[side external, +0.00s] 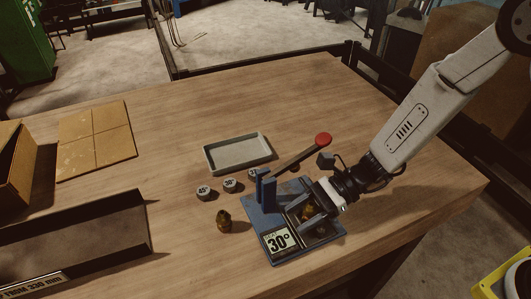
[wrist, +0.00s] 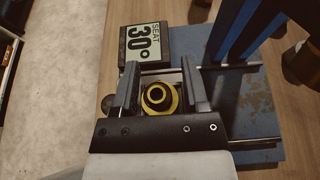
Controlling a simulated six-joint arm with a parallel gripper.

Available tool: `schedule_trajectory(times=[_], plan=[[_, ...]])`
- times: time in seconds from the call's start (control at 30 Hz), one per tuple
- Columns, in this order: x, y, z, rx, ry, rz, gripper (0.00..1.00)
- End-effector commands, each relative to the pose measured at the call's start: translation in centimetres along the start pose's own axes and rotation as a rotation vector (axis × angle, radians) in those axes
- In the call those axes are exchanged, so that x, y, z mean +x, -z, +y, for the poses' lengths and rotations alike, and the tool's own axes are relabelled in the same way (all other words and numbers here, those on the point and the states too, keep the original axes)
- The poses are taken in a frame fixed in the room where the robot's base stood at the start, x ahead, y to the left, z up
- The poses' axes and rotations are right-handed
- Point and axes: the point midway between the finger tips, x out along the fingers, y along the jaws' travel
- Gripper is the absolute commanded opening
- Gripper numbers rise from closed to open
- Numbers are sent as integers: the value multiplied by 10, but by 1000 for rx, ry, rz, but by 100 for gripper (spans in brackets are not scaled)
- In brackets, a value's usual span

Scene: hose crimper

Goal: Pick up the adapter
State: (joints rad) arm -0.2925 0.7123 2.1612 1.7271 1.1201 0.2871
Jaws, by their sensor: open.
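A brass adapter (wrist: 159,97), seen end-on as a yellow ring with a dark bore, sits at the blue crimper (wrist: 252,105) beside the display. My gripper (wrist: 160,80) is open, with one finger on each side of the adapter. I cannot tell whether the fingers touch it. In the side view my gripper (side external: 316,208) reaches down over the crimper base (side external: 262,222), and the adapter (side external: 308,212) is partly hidden between the fingers. A second brass fitting (side external: 223,220) stands on the table left of the crimper.
Several round angle-marked pieces (side external: 204,192) and a grey tray (side external: 237,153) lie nearby. A long dark box (side external: 80,235) is at left. The table's right side is clear.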

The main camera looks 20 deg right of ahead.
Motion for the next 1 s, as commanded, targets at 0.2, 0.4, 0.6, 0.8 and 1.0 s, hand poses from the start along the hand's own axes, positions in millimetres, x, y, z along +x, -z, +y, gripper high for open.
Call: schedule_trajectory(times=[0.2, 0.4, 0.6, 0.8, 1.0], plan=[[0, 0, 0, 0, 0, 0, 57], [0, 0, 0, 0, 0, 0, 7], [0, 0, 0, 0, 1, -1, 0], [-1, -1, 0, -1, 1, -1, 0], [-4, -8, -1, -2, 1, -1, 0]])
